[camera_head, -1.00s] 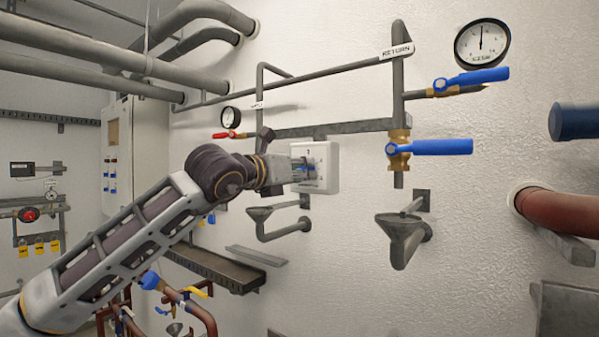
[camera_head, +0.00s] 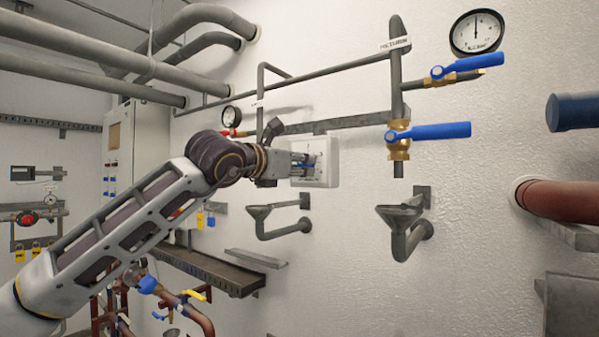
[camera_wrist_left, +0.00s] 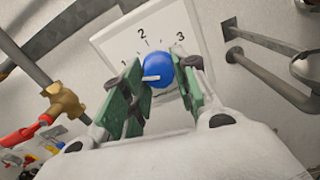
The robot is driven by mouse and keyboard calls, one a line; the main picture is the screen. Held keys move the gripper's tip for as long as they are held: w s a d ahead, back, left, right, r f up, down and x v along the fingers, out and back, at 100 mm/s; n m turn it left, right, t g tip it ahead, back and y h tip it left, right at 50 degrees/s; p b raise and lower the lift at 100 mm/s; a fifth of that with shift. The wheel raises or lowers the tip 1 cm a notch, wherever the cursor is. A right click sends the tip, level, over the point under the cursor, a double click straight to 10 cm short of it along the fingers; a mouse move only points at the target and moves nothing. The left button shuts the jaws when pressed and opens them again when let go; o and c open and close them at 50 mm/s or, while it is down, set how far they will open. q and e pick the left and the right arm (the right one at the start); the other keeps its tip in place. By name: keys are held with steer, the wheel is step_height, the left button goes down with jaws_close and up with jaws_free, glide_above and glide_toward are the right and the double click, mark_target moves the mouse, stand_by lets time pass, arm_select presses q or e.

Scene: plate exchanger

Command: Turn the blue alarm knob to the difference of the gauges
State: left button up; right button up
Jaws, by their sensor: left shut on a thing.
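The blue alarm knob (camera_wrist_left: 157,70) sits on a white dial plate with the numbers 2 and 3 readable. A short white pointer mark on the knob lies toward the picture's left; its exact reading is unclear. My left gripper (camera_wrist_left: 156,84) is shut on the knob, one green-padded finger on each side. In the head view, my left gripper (camera_head: 304,165) reaches the white dial box (camera_head: 328,163) on the wall and mostly hides the knob. A large round gauge (camera_head: 477,33) at upper right has its needle near upright. A small gauge (camera_head: 231,116) is farther left; its reading is too small to tell.
Blue-handled valves (camera_head: 440,132) and grey pipes stand right of the box. Grey funnel drains (camera_head: 400,220) sit below. A red-handled valve (camera_wrist_left: 28,131) on a brass body is left of the dial in the wrist view.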

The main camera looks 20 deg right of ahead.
arm_select(q)
steer(key=shift+m+b, duration=0.45)
steer(key=shift+m, duration=0.35)
steer(key=o, duration=1)
steer(key=shift+a, duration=0.1)
steer(key=v, duration=1.2)
stand_by(0.4)
